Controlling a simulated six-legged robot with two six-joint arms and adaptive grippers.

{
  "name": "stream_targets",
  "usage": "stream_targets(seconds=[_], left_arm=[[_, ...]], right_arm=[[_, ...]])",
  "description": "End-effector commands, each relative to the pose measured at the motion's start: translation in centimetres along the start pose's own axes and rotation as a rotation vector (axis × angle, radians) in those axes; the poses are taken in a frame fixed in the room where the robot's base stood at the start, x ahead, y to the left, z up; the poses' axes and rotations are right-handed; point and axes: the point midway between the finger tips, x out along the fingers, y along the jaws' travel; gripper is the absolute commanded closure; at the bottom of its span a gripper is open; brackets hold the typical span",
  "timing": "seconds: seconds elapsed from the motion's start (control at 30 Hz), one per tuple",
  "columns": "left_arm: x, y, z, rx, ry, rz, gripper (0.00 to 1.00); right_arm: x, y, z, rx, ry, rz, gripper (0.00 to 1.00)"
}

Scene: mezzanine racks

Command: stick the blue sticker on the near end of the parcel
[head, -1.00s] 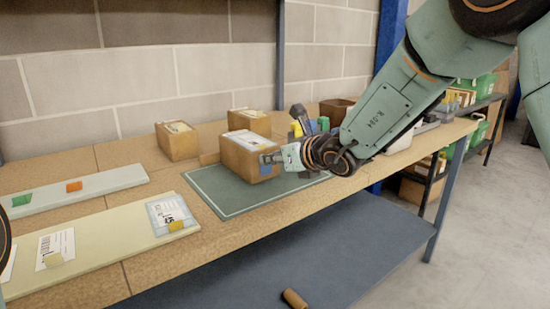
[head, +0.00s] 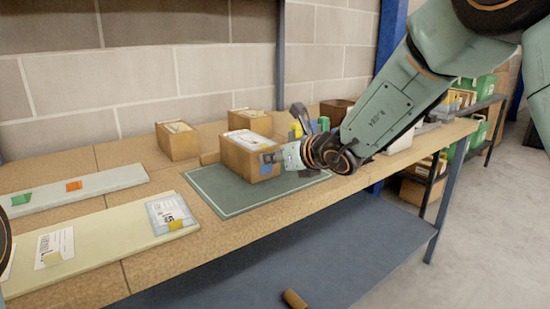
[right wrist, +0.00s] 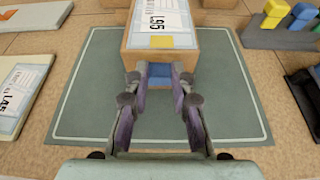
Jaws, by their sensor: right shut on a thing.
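The brown cardboard parcel (head: 240,160) stands on the green mat (head: 225,193). A white label and a yellow patch (right wrist: 161,41) are on its top. My right gripper (head: 276,159) is at the parcel's near end, at the right in the head view. It is shut on the blue sticker (head: 267,158), which also shows between the fingertips in the right wrist view (right wrist: 181,72). The sticker is up against or very close to the near end; whether it touches is unclear. My left gripper is not in view.
Two smaller boxes, one at the left (head: 178,141) and one behind (head: 250,121), stand at the back. Flat boards with stickers and a label card (head: 170,213) lie at the left. A holder with coloured blocks (right wrist: 286,22) stands right of the mat.

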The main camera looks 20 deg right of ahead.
Motion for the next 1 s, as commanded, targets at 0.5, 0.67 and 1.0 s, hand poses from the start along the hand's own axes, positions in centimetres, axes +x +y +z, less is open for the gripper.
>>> stream_targets(seconds=[0.5,0.67,1.0], left_arm=[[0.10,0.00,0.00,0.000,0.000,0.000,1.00],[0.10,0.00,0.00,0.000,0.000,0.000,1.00],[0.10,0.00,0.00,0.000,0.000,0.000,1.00]], right_arm=[[0.01,-0.01,0.16,-0.001,-0.003,0.000,0.67],[0.01,0.00,0.11,-0.001,-0.002,0.000,0.53],[0.01,0.00,0.05,0.000,-0.001,0.000,0.43]])
